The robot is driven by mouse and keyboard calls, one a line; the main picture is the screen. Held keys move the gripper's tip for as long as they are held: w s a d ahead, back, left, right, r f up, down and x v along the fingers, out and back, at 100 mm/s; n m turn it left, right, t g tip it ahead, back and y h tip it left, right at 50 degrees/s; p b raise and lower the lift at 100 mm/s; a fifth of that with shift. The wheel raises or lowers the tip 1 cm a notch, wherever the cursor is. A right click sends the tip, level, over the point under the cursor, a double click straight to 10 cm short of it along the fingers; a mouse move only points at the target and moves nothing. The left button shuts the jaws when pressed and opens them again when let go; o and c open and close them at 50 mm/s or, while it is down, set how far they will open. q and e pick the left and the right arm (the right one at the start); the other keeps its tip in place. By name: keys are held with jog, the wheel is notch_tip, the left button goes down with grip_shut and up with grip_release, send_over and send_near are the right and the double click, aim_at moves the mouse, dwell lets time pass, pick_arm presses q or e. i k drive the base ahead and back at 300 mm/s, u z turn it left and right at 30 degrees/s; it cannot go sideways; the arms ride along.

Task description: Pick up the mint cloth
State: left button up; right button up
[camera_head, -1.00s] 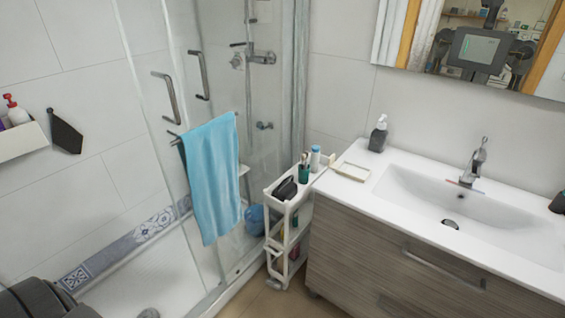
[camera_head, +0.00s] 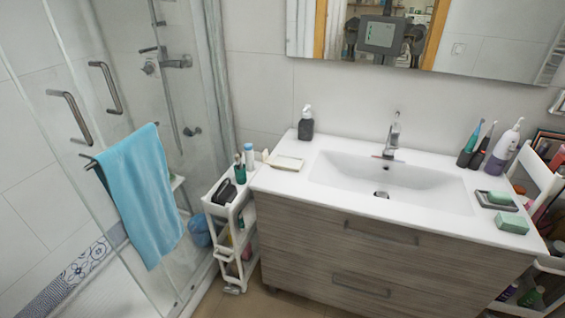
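A small mint-green folded block (camera_head: 512,223), which looks like the mint cloth, lies on the right front corner of the white washbasin counter (camera_head: 285,182). It sits just in front of a dark soap dish (camera_head: 485,200) holding a green piece (camera_head: 499,198). A light blue towel (camera_head: 143,195) hangs over a bar on the shower door at the left. Neither of my grippers is in view.
A narrow white cart (camera_head: 213,207) with bottles stands left of the vanity. Toothbrushes and a white bottle (camera_head: 505,148) stand behind the soap dish. A white shelf cart (camera_head: 541,172) stands at the right. The basin's tap (camera_head: 392,137) rises mid-counter.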

aim_at(506, 221)
jog(key=z, duration=1.7)
jog(key=k, duration=0.5)
jog(key=u, duration=1.15)
jog(key=i, duration=1.55)
jog(key=z, duration=0.65)
